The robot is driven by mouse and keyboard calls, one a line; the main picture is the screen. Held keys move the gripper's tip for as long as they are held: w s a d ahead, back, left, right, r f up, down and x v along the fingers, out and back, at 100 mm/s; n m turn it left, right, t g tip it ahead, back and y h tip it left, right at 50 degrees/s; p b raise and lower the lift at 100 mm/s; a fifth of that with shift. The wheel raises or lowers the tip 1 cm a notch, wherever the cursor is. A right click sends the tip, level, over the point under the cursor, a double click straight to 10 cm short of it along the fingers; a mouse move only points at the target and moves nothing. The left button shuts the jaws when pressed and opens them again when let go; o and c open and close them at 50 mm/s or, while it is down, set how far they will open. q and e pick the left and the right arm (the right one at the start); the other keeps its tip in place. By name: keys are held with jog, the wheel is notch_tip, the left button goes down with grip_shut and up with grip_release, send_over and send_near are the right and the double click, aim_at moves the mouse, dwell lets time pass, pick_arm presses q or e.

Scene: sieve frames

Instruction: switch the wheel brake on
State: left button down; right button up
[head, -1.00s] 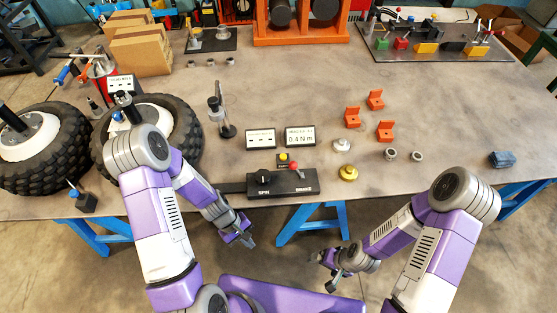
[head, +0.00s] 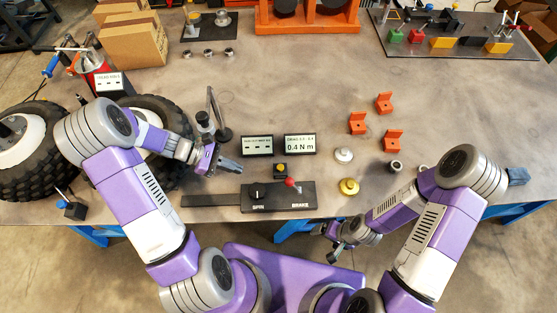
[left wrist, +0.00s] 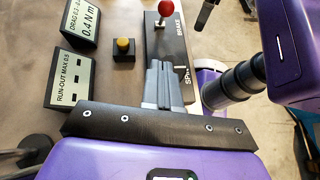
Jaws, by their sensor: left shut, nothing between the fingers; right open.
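The black brake panel (head: 276,199) lies at the table's front edge, with SPIN and BRAKE labels. In the left wrist view the panel (left wrist: 179,58) and red knob (left wrist: 166,8) are ahead of the fingers. My left gripper (head: 238,168) is shut and empty, up and left of the panel in the head view. Its closed fingers (left wrist: 160,78) overlap the panel's SPIN end in the wrist view; contact cannot be told. My right gripper (head: 332,254) is open in front of the table.
A yellow button on a black block (head: 280,170) stands behind the panel, near two displays (head: 257,145) (head: 300,144). A brass part (head: 349,187) and a pale part (head: 343,155) are to the right. Tyres (head: 40,158) stand at left, near a gauge stand (head: 220,125).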

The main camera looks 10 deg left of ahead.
pick_arm(q)
jog(key=b, duration=0.1)
send_near(294, 186)
jog(key=shift+a+f, duration=1.15)
jog(key=shift+a, duration=0.05)
jog(key=d, duration=0.3)
jog(key=shift+w+d+r, duration=0.15)
jog(key=shift+d+r, duration=0.05)
jog(key=shift+d, duration=0.05)
jog(key=shift+d+r, duration=0.15)
jog(key=shift+d, duration=0.35)
